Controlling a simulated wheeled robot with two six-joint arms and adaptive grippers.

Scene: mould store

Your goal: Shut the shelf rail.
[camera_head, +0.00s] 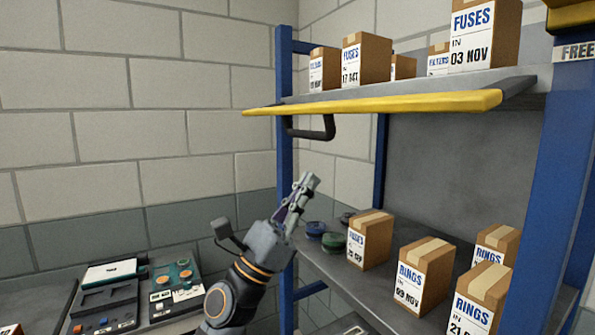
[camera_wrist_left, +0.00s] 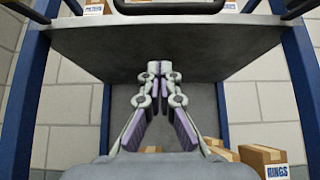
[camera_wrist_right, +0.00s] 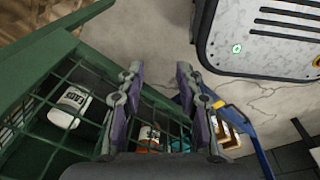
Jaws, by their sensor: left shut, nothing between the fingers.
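The yellow shelf rail (camera_head: 375,104) runs along the front of the upper shelf (camera_head: 420,80). Its left end sticks out past the left blue post, and its right end stands clear of the right post. A black loop handle (camera_head: 330,128) hangs under the rail near its left end; a dark loop also shows at the top of the left wrist view (camera_wrist_left: 170,17). My left gripper (camera_head: 308,180) is shut and empty, pointing up, below the handle and apart from it. My right gripper (camera_wrist_right: 158,72) is open and empty; the head view does not show it.
Boxes (camera_head: 367,58) stand on the upper shelf, and more boxes (camera_head: 425,275) stand on the lower shelf with small round items. A blue post (camera_head: 565,180) rises at right. A green mesh crate (camera_wrist_right: 50,65) lies close below my right gripper.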

